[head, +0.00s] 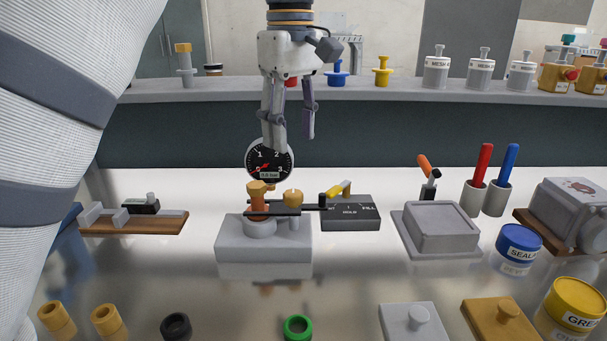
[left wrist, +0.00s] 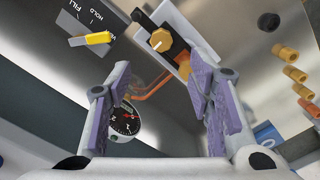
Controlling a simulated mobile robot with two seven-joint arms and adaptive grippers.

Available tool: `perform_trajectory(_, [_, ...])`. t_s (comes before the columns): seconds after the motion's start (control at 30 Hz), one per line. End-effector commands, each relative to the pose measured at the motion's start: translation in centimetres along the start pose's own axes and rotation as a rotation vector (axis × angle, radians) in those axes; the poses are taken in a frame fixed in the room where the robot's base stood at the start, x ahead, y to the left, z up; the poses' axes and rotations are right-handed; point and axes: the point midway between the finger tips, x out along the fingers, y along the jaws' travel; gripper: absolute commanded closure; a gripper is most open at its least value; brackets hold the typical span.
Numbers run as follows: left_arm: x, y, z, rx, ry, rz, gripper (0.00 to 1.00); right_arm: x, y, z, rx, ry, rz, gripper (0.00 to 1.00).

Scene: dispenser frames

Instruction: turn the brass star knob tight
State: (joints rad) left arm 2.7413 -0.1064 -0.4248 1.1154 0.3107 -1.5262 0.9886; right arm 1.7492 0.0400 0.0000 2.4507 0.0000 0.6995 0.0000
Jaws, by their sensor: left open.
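The brass star knob (head: 293,196) stands on a grey block (head: 264,240), at the right of a taller brass fitting (head: 257,194). In the left wrist view the star knob (left wrist: 162,39) shows from above with a white line on its top, beyond the fingertips. My left gripper (head: 292,138) points down above the block, at the height of the gauge, open and empty. Its two purple-padded fingers stand wide apart in the left wrist view (left wrist: 162,72). They are clear of the knob. My right gripper is not in view.
A round black gauge (head: 269,160) stands just behind the knob, its needle near 0. A dark box (head: 350,213) with a yellow lever (head: 338,189) is close on the right. A grey shelf (head: 220,95) runs behind.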

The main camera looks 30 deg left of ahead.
Motion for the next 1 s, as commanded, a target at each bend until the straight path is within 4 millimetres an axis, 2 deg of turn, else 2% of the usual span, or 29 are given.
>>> perform_trajectory(0.2, [5.3,-0.2,0.1,0.000,0.000,0.001,0.53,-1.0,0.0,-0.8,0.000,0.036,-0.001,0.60])
perform_trajectory(0.4, [9.1,-0.1,0.0,0.002,0.001,0.002,0.53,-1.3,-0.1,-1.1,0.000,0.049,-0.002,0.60])
perform_trajectory(0.53, [10.1,-0.1,0.0,0.002,0.001,0.001,0.53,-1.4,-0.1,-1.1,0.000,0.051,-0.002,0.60])
perform_trajectory(0.77, [10.2,0.0,0.0,0.002,0.001,0.001,0.53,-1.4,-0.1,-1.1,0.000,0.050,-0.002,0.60])
perform_trajectory(0.97, [10.2,0.0,0.0,0.002,0.001,0.001,0.98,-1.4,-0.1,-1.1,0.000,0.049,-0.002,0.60])
perform_trajectory(1.0, [10.2,0.0,0.0,0.002,0.001,0.001,1.00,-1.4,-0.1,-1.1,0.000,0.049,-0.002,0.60])
